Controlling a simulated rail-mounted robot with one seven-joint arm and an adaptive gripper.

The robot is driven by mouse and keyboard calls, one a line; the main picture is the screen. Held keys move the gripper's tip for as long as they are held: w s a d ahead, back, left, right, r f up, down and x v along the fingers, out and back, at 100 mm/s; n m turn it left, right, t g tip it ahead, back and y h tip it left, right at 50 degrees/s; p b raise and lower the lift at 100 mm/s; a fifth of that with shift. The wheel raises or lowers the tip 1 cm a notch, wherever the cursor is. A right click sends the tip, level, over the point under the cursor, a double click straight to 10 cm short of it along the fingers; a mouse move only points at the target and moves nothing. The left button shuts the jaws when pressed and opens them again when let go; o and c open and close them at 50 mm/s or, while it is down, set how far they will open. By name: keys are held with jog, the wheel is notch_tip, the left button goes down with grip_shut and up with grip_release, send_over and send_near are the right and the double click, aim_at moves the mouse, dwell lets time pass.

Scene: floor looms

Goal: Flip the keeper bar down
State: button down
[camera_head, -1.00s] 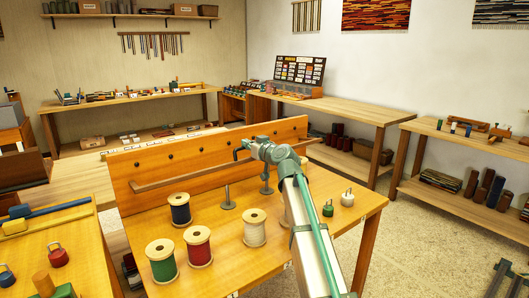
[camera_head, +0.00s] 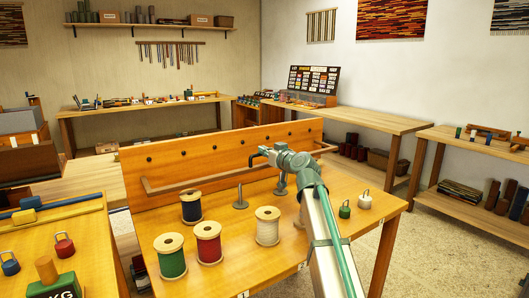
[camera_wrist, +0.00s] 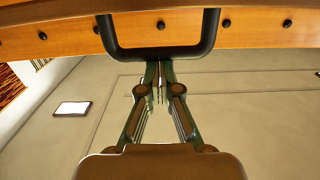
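The keeper bar (camera_head: 205,183) is a long brown bar with upturned ends. It runs along the front of the upright wooden panel (camera_head: 137,160) on the table. In the head view my gripper (camera_head: 259,154) is small, near the panel's middle, above the bar, beside a dark hook-like shape.
Thread spools stand in front of the panel: blue (camera_head: 191,207), green (camera_head: 170,255), red (camera_head: 208,244) and white (camera_head: 267,226). Small green (camera_head: 345,209) and white (camera_head: 365,201) weights sit at the right.

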jog(key=shift+s+f, duration=0.25)
jog(key=shift+f, duration=0.45)
notch_tip(320, 180, up, 5)
jog(key=w+p, duration=0.1)
jog(key=f+p+v, duration=0.1)
jog(key=v, duration=0.8)
jog(key=shift+s+f, duration=0.35)
jog(key=shift+d, duration=0.1)
